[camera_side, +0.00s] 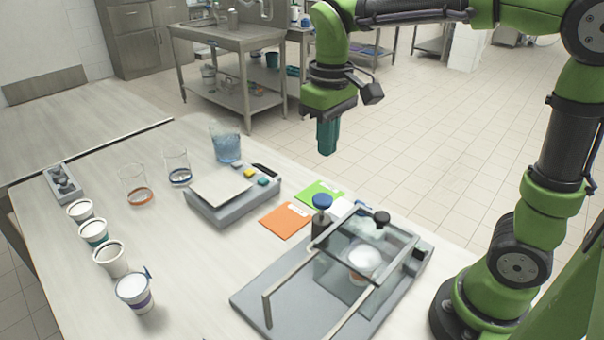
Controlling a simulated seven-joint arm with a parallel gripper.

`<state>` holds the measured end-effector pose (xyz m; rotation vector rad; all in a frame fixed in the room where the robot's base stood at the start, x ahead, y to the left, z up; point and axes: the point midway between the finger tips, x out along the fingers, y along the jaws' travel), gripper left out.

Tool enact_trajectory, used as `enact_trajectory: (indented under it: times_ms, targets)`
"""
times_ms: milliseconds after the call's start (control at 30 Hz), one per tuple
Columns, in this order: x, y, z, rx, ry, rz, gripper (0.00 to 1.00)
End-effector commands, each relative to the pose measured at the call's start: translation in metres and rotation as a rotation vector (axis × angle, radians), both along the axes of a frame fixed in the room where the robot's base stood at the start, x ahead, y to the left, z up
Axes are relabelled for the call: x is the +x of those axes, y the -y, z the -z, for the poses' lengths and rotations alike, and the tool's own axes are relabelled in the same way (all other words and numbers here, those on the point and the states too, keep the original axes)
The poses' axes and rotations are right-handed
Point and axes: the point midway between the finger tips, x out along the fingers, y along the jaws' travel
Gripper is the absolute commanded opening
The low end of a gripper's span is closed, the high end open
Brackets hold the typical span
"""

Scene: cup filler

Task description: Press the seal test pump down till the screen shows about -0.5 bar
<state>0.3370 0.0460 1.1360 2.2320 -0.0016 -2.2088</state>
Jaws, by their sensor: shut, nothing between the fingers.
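The seal test pump (322,203) is a dark post with a blue knob on top, at the back left of a grey base plate (255,298). On the plate stands a clear chamber (385,243) with a metal frame and a dark knob on its lid. A white-topped cup (364,259) is inside it. I cannot make out a pressure screen or any reading. My gripper (328,151) points down with its teal fingers together, empty. In the picture it is above the pump's knob and clear of it.
Orange (286,221) and green (318,193) cards lie behind the pump. A scale (222,190), a blue-tinted beaker (226,144), two glasses and several paper cups (134,292) stand to the left. The table between cups and base plate is bare.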

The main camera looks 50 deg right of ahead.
Motion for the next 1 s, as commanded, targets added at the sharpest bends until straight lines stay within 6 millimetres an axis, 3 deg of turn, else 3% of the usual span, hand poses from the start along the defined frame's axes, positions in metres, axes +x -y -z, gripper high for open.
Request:
enact_trajectory:
  times_ms: [300,500,1000]
  targets:
    - [0.0,0.0,0.069,-0.001,-0.005,0.001,0.0]
    - [0.001,0.0,0.096,-0.001,-0.003,0.0,0.0]
    - [0.001,0.0,0.106,0.0,0.0,0.001,0.0]
